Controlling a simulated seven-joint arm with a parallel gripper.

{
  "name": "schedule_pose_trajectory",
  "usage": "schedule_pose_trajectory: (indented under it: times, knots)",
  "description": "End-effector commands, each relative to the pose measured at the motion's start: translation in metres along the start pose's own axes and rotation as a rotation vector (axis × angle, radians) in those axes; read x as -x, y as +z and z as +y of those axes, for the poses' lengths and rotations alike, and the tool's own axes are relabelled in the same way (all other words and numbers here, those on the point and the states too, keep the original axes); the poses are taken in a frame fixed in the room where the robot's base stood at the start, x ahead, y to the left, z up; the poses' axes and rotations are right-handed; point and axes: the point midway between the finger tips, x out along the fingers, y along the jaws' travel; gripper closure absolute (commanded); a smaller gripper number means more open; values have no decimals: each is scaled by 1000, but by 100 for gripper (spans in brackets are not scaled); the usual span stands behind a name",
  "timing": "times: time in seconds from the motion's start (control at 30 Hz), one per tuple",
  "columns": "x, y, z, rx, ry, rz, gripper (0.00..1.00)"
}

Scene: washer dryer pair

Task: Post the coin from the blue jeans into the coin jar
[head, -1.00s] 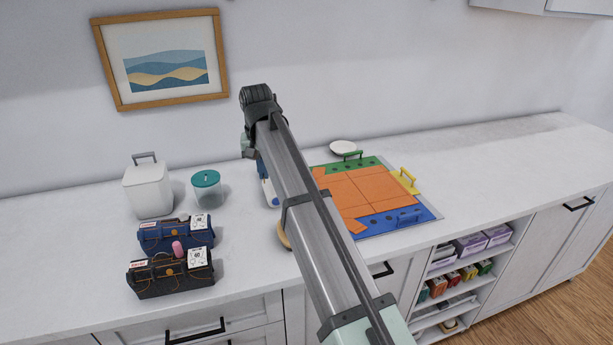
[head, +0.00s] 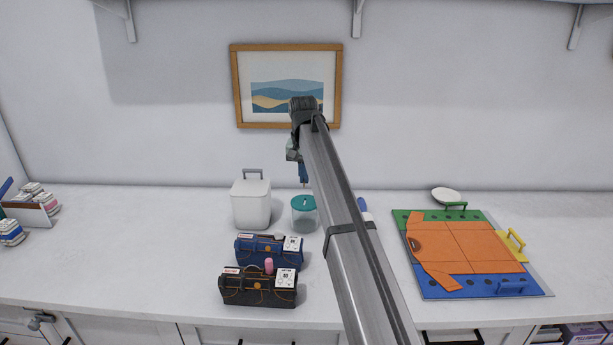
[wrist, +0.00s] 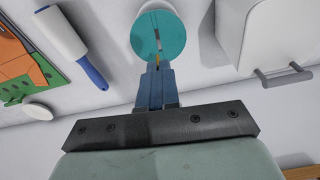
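The coin jar (head: 304,217) is a clear tub with a teal lid, standing on the counter behind the folded clothes. In the wrist view its round teal lid (wrist: 173,28) shows a narrow slot. My gripper (head: 304,182) is above the jar, its blue fingers pointing down. In the wrist view the fingers (wrist: 156,68) are close together, with a small gold edge, the coin (wrist: 157,60), between their tips. The coin is near the slot's near end; whether it touches the lid I cannot tell. The blue jeans (head: 255,248) lie folded in front of the jar.
A white lidded bin (head: 251,205) stands close left of the jar. Black folded jeans (head: 250,292) and a pink item (head: 269,266) lie in front. A lint roller (wrist: 75,45) and the colourful folding board (head: 465,250) are to the right.

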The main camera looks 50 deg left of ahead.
Motion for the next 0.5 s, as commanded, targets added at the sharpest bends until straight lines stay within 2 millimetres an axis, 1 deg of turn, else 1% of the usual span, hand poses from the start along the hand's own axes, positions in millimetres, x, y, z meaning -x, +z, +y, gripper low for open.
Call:
schedule_pose_trajectory:
  times: [0.5]
  knots:
    - [-23,3,0,0,0,0,100]
